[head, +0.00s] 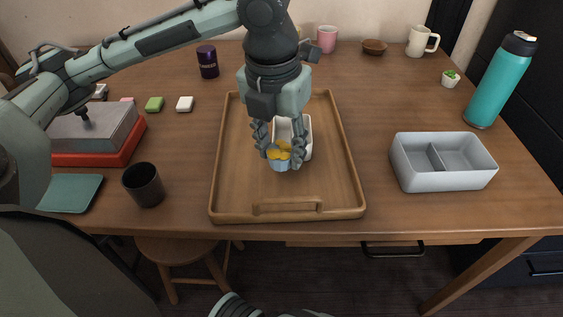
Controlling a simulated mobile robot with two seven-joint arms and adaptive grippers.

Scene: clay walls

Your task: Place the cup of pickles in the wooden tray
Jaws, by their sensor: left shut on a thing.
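A small light-blue cup (279,164) with yellow pieces, which look like pickles, is between the fingers of my left gripper (279,153). The gripper points down and is shut on the cup. The cup is over the middle of the wooden tray (235,180); I cannot tell whether its base touches the tray. A white rectangular dish (306,150) lies in the tray just behind the cup, partly hidden by my gripper.
A grey divided box (443,174) and a teal bottle (492,88) stand at the right. A small cup with green contents (450,78) is at the back right. A dark cup (144,185) stands left of the tray. The tray's front and left are bare.

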